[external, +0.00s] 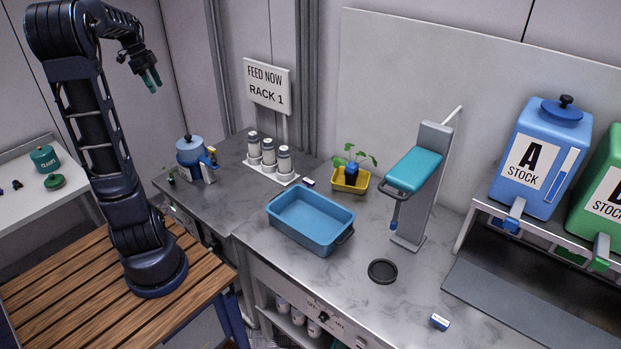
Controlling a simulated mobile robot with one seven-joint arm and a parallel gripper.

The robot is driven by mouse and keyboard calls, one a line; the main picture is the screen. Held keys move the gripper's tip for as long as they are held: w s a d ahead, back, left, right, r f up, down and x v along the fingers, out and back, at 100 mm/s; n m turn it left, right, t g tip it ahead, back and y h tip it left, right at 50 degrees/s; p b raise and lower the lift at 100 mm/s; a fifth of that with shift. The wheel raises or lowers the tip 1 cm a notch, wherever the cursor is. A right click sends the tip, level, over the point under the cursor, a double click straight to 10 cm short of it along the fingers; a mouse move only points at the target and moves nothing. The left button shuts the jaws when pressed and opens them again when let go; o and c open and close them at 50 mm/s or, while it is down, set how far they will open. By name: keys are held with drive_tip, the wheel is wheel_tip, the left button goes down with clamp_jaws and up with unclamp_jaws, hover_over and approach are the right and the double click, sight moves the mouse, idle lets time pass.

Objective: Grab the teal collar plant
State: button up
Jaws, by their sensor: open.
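A leafy green plant (353,156) stands in a yellow tray (350,182) at the back of the grey counter. The collar (351,169) at its base looks blue rather than teal. A tiny dark green sprig (170,176) shows at the counter's left end; I cannot tell if it has a collar. My gripper (151,81) is open and empty. It hangs from my raised arm at the upper left, high above the counter and far from the yellow tray, with its teal-tinted fingers pointing down.
A blue basin (311,217) stands left of a grey stand with a teal pad (413,170). White bottles (268,153), a sign (267,86) and a blue jar (190,150) are behind. A black dish (382,271) lies at the front; bare counter surrounds it.

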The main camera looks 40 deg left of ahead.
drive_tip(key=s+a+f+m, duration=0.2)
drive_tip(key=s+a, duration=0.2)
drive_tip(key=a, duration=0.5)
approach(171, 178)
drive_tip(key=shift+t+h, duration=0.3)
drive_tip(key=x, duration=0.4)
drive_tip(key=shift+s+a+x, duration=0.1)
drive_tip(key=shift+x, duration=1.2)
drive_tip(key=shift+s+a+x, duration=0.1)
drive_tip(key=shift+a+x, duration=0.05)
drive_tip(key=shift+x, duration=1.15)
drive_tip(key=shift+f, duration=0.15)
drive_tip(key=c, duration=1)
